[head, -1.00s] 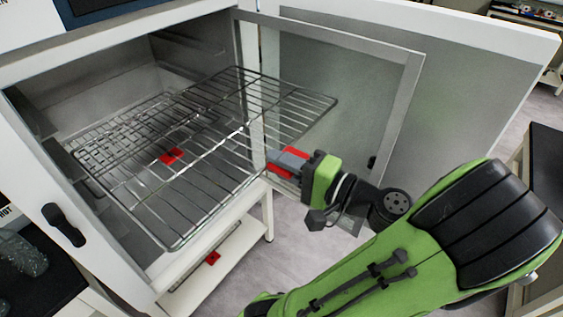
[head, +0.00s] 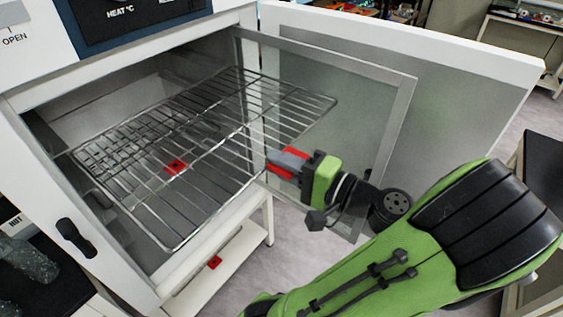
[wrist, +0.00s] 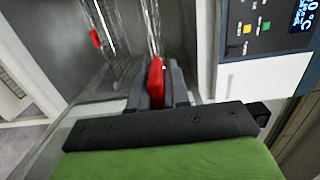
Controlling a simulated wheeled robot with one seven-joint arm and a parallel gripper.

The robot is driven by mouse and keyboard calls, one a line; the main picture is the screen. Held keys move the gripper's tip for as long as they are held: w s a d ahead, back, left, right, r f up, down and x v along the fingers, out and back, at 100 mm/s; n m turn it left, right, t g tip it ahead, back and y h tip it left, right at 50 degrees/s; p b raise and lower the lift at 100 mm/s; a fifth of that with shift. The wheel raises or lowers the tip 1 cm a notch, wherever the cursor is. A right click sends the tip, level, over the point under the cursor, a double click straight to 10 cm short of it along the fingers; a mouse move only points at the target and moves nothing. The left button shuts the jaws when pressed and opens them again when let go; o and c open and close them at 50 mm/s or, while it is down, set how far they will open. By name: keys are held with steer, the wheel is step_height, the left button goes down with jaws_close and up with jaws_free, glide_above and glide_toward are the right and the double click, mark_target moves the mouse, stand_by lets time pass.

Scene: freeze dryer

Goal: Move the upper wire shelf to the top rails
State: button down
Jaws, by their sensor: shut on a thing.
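The upper wire shelf (head: 205,130) is a level metal grid. Its rear part is inside the dryer chamber and its front part sticks out of the doorway. My gripper (head: 273,161) is shut on its front edge at a red tab; the wrist view shows the jaws (wrist: 156,88) closed around this red tab (wrist: 156,75). A second red tab (head: 175,166) shows through the wires, apparently on a lower shelf; a red tab also shows in the wrist view (wrist: 95,38). The top rails are not clear, and I cannot tell whether the shelf touches any rail.
The inner framed door (head: 400,110) and white outer door (head: 470,110) stand open at the right, close to my gripper. A black handle (head: 76,238) is at the lower left. The control panel (head: 140,20) is above the opening. A white low shelf (head: 205,275) lies below.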

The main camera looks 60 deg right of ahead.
mark_target(217, 131)
steer(key=shift+r, duration=0.1)
steer(key=shift+w+d+b, duration=0.1)
steer(key=shift+w+b, duration=0.3)
steer(key=shift+w, duration=0.3)
steer(key=shift+w+d+b, duration=0.15)
steer(key=shift+w+d, duration=0.05)
steer(key=shift+w, duration=0.8)
steer(key=shift+w+d+b, duration=0.15)
steer(key=shift+w, duration=0.8)
steer(key=shift+w+d, duration=0.25)
steer(key=shift+w, duration=0.9)
steer(key=shift+w+d, duration=0.2)
steer(key=shift+w, duration=0.95)
steer(key=shift+w+d+p, duration=0.2)
steer(key=shift+w+p, duration=0.05)
steer(key=shift+w, duration=0.85)
steer(key=shift+w+d+p, duration=0.15)
steer(key=shift+w+p, duration=0.05)
steer(key=shift+w, duration=0.9)
steer(key=shift+w+d+p, duration=0.2)
steer(key=shift+w+p, duration=0.05)
steer(key=shift+w, duration=1.05)
